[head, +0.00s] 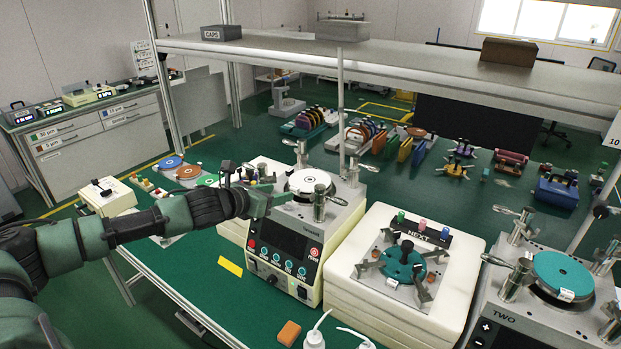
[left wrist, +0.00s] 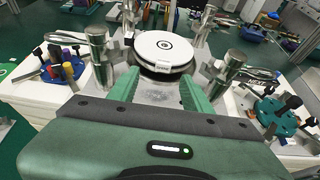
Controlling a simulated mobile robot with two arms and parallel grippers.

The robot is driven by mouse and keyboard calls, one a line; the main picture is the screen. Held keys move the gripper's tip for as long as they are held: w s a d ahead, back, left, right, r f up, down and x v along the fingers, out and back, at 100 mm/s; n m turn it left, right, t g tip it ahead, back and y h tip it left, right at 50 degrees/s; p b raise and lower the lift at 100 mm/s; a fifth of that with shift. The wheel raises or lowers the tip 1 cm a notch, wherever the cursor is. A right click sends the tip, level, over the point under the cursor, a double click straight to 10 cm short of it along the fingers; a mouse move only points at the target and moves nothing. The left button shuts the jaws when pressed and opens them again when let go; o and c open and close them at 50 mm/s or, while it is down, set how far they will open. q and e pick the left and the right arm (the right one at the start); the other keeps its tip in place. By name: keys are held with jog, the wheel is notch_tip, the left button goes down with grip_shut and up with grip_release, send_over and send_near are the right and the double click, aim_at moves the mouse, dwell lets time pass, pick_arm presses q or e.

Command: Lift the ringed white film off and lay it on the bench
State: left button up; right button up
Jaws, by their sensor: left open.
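The white film (head: 310,180) with a dark ring at its centre lies on the round platen of the middle machine (head: 285,250). In the left wrist view the film (left wrist: 150,50) lies flat, with a small pale tab (left wrist: 163,69) on its near edge. My left gripper (head: 275,196) is just left of the platen in the head view. In the left wrist view my left gripper (left wrist: 160,88) is open and empty, its fingers pointing toward the film's near edge, apart from it. My right gripper is not in view.
Metal clamp posts (head: 320,203) stand around the platen. A white block (head: 455,285) with a teal fixture is to the right, then another machine (head: 500,325) with a teal disc. A shelf (head: 420,70) spans above. Green bench (head: 185,272) is bare around a yellow card (head: 230,266).

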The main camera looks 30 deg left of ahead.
aim_at(293, 190)
pick_arm(q)
jog(key=shift+w+d+f+p, duration=0.1)
jog(key=shift+w+d+p, duration=0.2)
jog(key=shift+w+p, duration=0.55)
jog(key=x, duration=0.3)
jog(key=shift+w+d+f+p, duration=0.1)
jog(key=shift+w+p, duration=0.1)
jog(key=shift+p, duration=0.2)
jog(key=shift+w+f, duration=0.15)
jog(key=shift+c, duration=0.6)
grip_shut()
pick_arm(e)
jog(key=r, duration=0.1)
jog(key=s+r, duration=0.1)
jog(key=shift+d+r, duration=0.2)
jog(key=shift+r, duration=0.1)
